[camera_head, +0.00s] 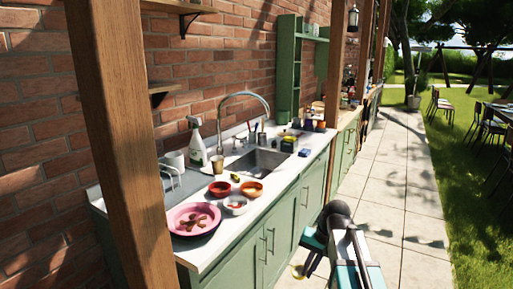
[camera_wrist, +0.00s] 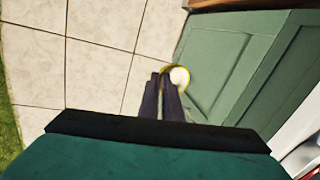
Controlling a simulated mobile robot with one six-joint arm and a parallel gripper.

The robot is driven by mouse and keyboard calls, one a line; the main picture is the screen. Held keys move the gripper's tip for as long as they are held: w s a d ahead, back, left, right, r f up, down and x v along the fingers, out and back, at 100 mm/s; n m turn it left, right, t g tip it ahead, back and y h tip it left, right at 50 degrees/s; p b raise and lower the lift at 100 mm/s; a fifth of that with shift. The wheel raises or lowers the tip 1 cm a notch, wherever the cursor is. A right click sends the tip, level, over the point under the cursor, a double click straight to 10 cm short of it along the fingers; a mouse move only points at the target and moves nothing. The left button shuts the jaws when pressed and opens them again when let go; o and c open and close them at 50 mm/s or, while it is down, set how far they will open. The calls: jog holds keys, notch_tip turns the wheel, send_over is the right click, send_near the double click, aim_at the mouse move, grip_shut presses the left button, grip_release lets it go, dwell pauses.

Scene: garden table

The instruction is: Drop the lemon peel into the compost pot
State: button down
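A small round thing with a yellow rim and a pale middle (camera_wrist: 180,75), which looks like the lemon peel, lies on the paving beside the green cabinet in the wrist view. It also shows as a small yellowish patch (camera_head: 297,271) in the head view. My gripper (camera_wrist: 161,76) points down over the paving, and its dark fingers overlap the left edge of the peel in the picture. The fingers are close together; their exact gap and height are unclear. My gripper (camera_head: 308,270) is low in front of the cabinets in the head view. I cannot make out a compost pot for certain.
The counter (camera_head: 208,251) carries a pink bowl (camera_head: 194,219), smaller bowls, a spray bottle (camera_head: 197,143) and a sink (camera_head: 258,163). A wooden post (camera_head: 122,140) stands at left. The green cabinet (camera_wrist: 225,65) borders the peel; paving (camera_head: 385,190) is clear to the right.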

jog(key=s+f+n+g, duration=0.1)
jog(key=s+f+n, duration=0.3)
jog(key=f, duration=0.4)
jog(key=shift+s+f, duration=0.25)
jog(key=shift+s, duration=0.2)
